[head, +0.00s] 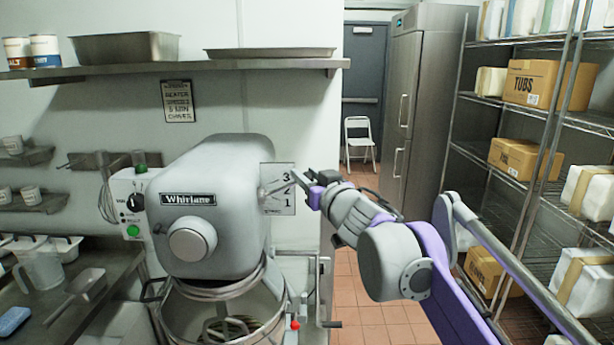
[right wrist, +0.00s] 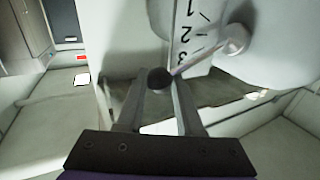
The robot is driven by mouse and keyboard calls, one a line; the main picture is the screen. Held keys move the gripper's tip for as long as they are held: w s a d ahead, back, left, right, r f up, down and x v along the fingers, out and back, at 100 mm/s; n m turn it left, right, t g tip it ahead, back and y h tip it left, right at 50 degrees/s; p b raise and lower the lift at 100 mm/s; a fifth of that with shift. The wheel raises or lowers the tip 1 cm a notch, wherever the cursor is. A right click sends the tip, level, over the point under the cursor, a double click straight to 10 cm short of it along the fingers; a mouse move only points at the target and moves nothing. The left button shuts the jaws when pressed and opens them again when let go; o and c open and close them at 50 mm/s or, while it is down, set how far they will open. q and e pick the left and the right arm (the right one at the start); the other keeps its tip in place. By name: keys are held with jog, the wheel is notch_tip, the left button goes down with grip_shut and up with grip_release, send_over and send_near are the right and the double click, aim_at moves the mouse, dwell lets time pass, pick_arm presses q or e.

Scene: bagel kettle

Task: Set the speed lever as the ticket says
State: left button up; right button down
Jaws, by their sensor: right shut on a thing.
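The grey mixer (head: 215,205) stands at the left of centre in the head view. Its speed plate (head: 284,205), marked 3, 2, 1 from top to bottom, is on the wall side behind the lever. The speed lever (right wrist: 200,58) is a thin rod from a rounded pivot to a black knob (right wrist: 160,80). In the right wrist view the rod passes close to the 3; its exact setting is hard to tell. My right gripper (head: 305,182) is shut on the knob, which sits between its fingers (right wrist: 158,100). The ticket (head: 178,101) hangs on the wall; its writing is too small to read surely. My left gripper is out of view.
The mixer bowl (head: 190,318) is below the head. A shelf (head: 230,62) with pans runs above. A wire rack (head: 520,185) with boxes stands at right. A white folding chair (head: 359,140) is by the far door. Tiled floor (head: 355,310) shows between.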

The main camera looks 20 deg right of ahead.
jog(key=shift+f, duration=0.15)
dwell(0.4)
jog(key=f+m, duration=0.1)
jog(key=f+m+t+b, duration=0.1)
jog(key=f+m, duration=0.1)
jog(key=d+f+m+t, duration=0.1)
jog(key=m, duration=0.1)
jog(key=shift+s+f+h, duration=0.15)
jog(key=shift+s+h, duration=0.05)
jog(key=shift+h, duration=0.1)
jog(key=c, duration=0.6)
grip_release()
jog(key=s, duration=0.3)
jog(key=s+f+b, duration=0.1)
jog(key=s, duration=0.3)
jog(key=s+d, duration=0.1)
jog(key=s, duration=0.2)
jog(key=shift+s+d+f+b, duration=0.1)
jog(key=shift+s+f+b, duration=0.2)
jog(key=shift+f+b, duration=0.1)
